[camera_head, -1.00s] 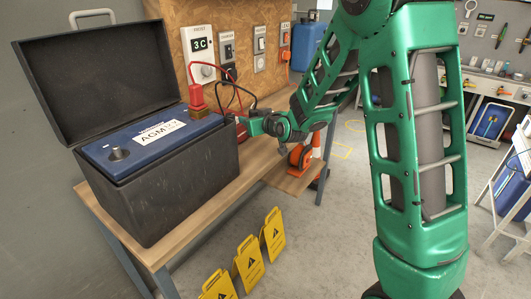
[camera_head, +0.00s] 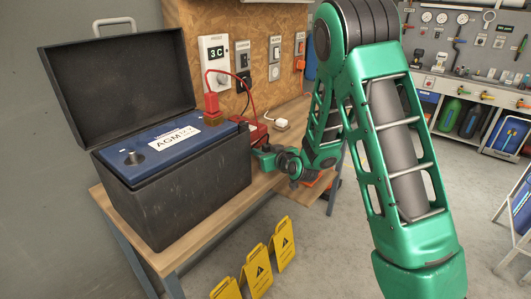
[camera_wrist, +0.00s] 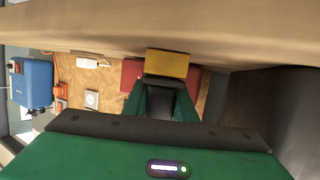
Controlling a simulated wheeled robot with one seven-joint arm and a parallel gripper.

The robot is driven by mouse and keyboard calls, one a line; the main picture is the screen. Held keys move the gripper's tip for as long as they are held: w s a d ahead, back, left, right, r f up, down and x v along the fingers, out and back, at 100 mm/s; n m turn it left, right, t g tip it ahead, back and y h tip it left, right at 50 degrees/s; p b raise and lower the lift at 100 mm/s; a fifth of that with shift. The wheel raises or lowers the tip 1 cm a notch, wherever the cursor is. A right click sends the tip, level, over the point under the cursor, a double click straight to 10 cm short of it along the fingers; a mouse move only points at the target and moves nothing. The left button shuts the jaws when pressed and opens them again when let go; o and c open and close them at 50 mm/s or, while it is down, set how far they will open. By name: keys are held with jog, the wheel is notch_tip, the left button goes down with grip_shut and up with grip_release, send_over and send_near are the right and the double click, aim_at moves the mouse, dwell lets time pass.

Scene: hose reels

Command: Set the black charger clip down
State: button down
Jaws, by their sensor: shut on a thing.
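The black charger clip (camera_wrist: 158,83) is between my gripper's green fingers (camera_wrist: 160,103) in the wrist view. Its brass-coloured jaw (camera_wrist: 167,63) points toward the wooden bench top, very close to it; I cannot tell whether it touches. In the head view my gripper (camera_head: 263,153) is low over the bench (camera_head: 205,238), just right of the black battery box (camera_head: 190,203); the clip is hidden there. The red charger (camera_head: 258,133) is right behind my gripper, and it also shows in the wrist view (camera_wrist: 131,72). A red clip (camera_head: 211,103) stands on the blue battery (camera_head: 133,158).
The box's open lid (camera_head: 125,85) stands at the left. A white plug-like block (camera_head: 282,124) lies on the bench farther back. Switches and a panel (camera_head: 214,60) hang on the board behind. Yellow warning signs (camera_head: 258,272) stand on the floor in front of the bench.

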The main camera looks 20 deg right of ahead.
jog(key=c, duration=1.5)
grip_release()
jog(key=shift+o, duration=0.2)
jog(key=shift+r, duration=0.1)
jog(key=v, duration=1.2)
